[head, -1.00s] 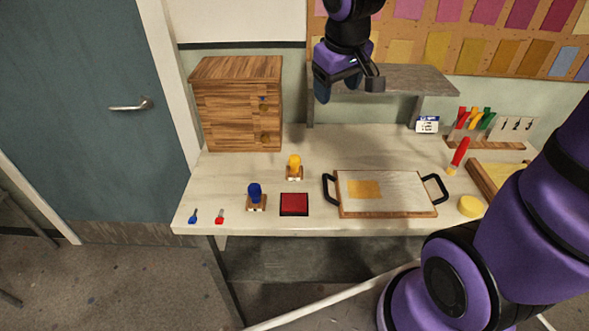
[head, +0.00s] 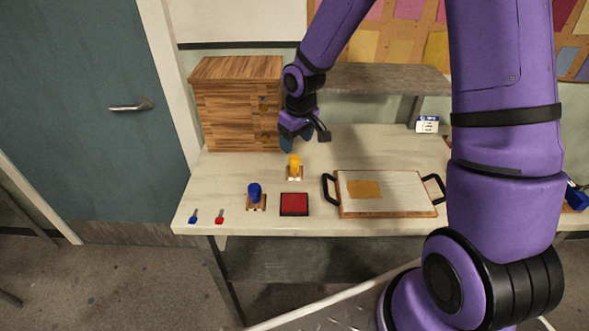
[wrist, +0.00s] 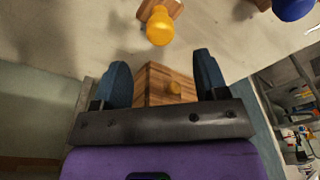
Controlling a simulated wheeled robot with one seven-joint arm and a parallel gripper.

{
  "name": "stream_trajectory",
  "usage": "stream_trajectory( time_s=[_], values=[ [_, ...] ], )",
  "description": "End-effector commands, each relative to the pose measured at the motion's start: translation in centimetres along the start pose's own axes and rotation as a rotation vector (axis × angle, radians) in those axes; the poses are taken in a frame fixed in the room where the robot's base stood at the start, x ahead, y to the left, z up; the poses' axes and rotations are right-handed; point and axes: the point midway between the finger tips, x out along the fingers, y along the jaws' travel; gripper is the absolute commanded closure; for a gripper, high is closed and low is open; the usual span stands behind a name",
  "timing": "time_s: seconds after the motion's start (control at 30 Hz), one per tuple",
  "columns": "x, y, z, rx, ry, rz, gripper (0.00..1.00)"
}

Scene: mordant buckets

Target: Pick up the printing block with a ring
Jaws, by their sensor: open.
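Two printing blocks stand on the worktable. One has a yellow knob (head: 295,162) on a wooden base, the other a blue knob (head: 254,191) on a similar base. I cannot make out a ring on either. My gripper (head: 303,138) is open and empty, just behind and above the yellow-knobbed block. In the wrist view, the yellow knob (wrist: 158,28) lies beyond the open fingers (wrist: 163,78), near the top middle. Part of the blue knob (wrist: 293,8) shows at the top right corner.
A wooden drawer chest (head: 236,105) stands at the back left, close to my gripper. A red pad (head: 294,204) lies beside the blue-knobbed block. A tray with black handles (head: 388,212) lies to the right. Two small brushes (head: 206,216) lie at the front left. A shelf (head: 385,79) is behind.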

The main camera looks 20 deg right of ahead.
Motion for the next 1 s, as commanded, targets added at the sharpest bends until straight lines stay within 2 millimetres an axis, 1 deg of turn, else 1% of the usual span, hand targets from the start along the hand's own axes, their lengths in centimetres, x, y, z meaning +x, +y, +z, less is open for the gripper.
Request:
stream_trajectory(
  time_s=[0.03, 0.1, 0.2, 0.37, 0.7, 0.8, 1.0],
  values=[
    [0.9, -0.1, 0.1, -0.002, -0.004, -0.002, 0.33],
    [1.9, -0.1, 0.0, -0.001, -0.002, -0.001, 0.33],
    [2.9, -0.1, 0.1, -0.001, -0.002, 0.000, 0.33],
    [3.7, -0.1, 0.1, 0.000, -0.001, 0.000, 0.33],
    [7.9, -0.2, 0.2, -0.001, -0.002, 0.000, 0.33],
    [8.5, -0.1, 0.3, 0.000, -0.001, 0.000, 0.33],
    [8.6, -0.1, 0.2, 0.000, 0.000, 0.001, 0.33]
  ],
)
